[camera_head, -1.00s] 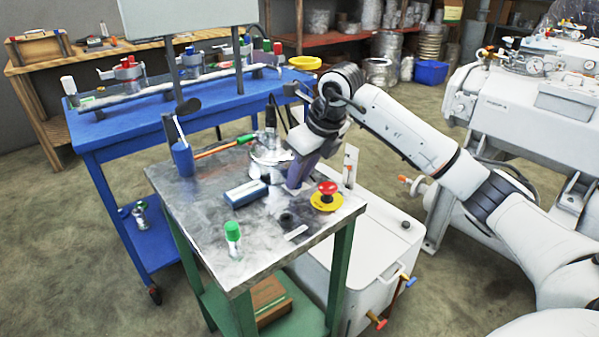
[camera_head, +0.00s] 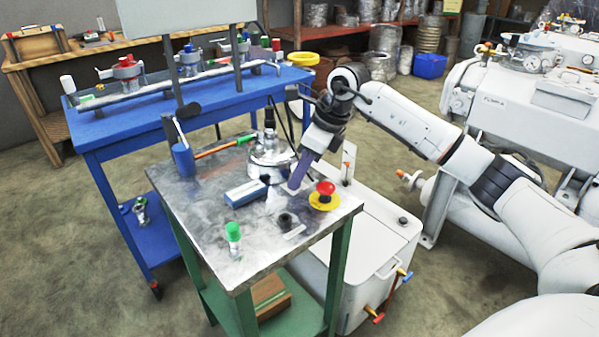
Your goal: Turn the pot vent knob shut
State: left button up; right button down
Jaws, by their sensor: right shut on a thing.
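The metal pot (camera_head: 268,157) stands on the far part of the steel-topped table (camera_head: 205,205), with an upright fitting on its lid. My right gripper (camera_head: 294,185) reaches down from the right, tilted, with its purple-grey fingers at the pot's front right side. It is shut on a small part there, apparently the vent knob, which the fingers hide. I cannot make out the knob's angle. My left gripper is not in view.
A red emergency button on a yellow base (camera_head: 325,197) stands close to the right of the fingers. A blue-and-white box (camera_head: 245,193), a green-capped bottle (camera_head: 233,237) and a blue cup (camera_head: 183,158) share the tabletop. A white cabinet (camera_head: 375,240) stands beside the table.

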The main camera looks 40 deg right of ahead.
jog(key=shift+r, duration=0.1)
jog(key=c, duration=1.5)
grip_release()
jog(key=p+v, duration=0.1)
jog(key=v, duration=0.9)
jog(key=shift+r, duration=0.1)
jog(key=shift+c, duration=0.2)
